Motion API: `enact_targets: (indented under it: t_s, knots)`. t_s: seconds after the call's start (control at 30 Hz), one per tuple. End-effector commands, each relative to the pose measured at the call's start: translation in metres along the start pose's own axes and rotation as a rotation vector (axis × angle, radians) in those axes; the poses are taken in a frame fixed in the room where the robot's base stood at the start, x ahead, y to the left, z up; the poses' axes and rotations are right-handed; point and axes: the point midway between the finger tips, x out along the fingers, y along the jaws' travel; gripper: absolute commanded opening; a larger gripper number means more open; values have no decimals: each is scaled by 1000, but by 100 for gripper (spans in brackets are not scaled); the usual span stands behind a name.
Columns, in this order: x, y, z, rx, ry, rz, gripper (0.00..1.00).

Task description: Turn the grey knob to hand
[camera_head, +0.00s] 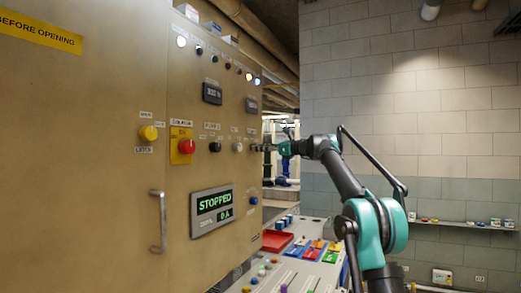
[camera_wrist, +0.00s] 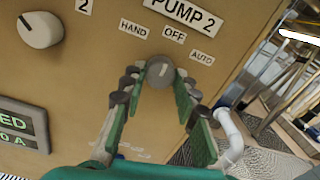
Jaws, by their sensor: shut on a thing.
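The grey knob (camera_wrist: 160,72) sits on the tan panel under the labels HAND (camera_wrist: 132,28), OFF (camera_wrist: 174,35) and AUTO (camera_wrist: 202,57), below a PUMP 2 plate (camera_wrist: 180,13). Its pale mark seems to point up toward OFF. My gripper (camera_wrist: 159,76) has its two fingers on either side of the knob and is shut on it. In the head view my gripper (camera_head: 262,147) reaches the panel's right part from the right. The knob cannot be made out clearly there.
A larger white knob (camera_wrist: 40,30) is left of my gripper. A sloping console (camera_head: 300,270) stands below my arm.

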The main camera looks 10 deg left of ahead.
Motion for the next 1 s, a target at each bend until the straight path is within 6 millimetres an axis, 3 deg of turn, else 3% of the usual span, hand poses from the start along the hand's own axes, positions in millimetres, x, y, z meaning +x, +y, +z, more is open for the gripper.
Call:
enact_targets:
  t_s: [1.0]
  knots:
    - [0, 0, 0, -691, -17, -1, 1]
